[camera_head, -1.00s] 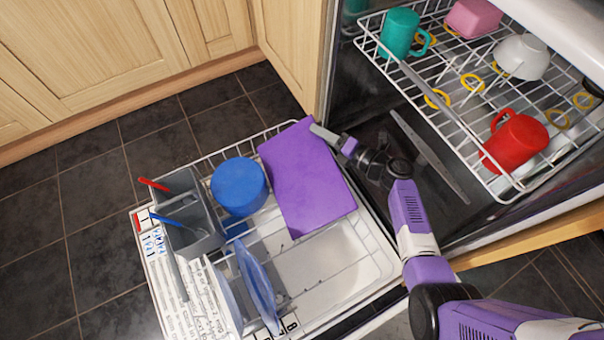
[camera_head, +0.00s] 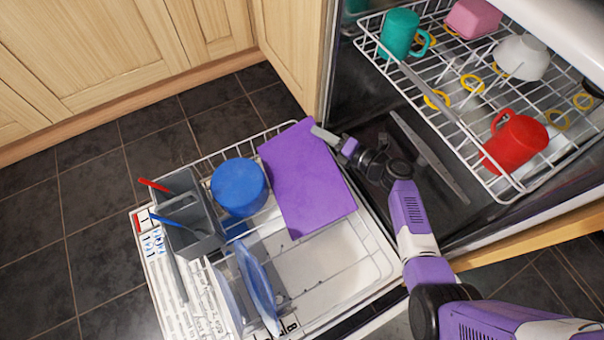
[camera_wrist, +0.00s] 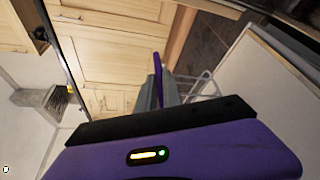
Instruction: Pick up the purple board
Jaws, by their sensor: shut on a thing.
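The purple board (camera_head: 308,183) is a flat rectangle leaning in the lower dishwasher rack, to the right of the blue pot. My gripper (camera_head: 322,133) is at the board's upper right edge and is shut on it. In the wrist view the board shows as a thin purple strip (camera_wrist: 158,78) seen edge-on beyond the gripper. The fingertips are partly hidden there by the gripper's own body.
The lower rack (camera_head: 352,262) also holds a blue pot (camera_head: 239,187), a grey cutlery basket (camera_head: 185,212) and blue plates (camera_head: 257,285). The upper rack (camera_head: 497,190) at the right holds a red mug (camera_head: 515,143), a teal mug (camera_head: 398,33) and a white bowl (camera_head: 523,57).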

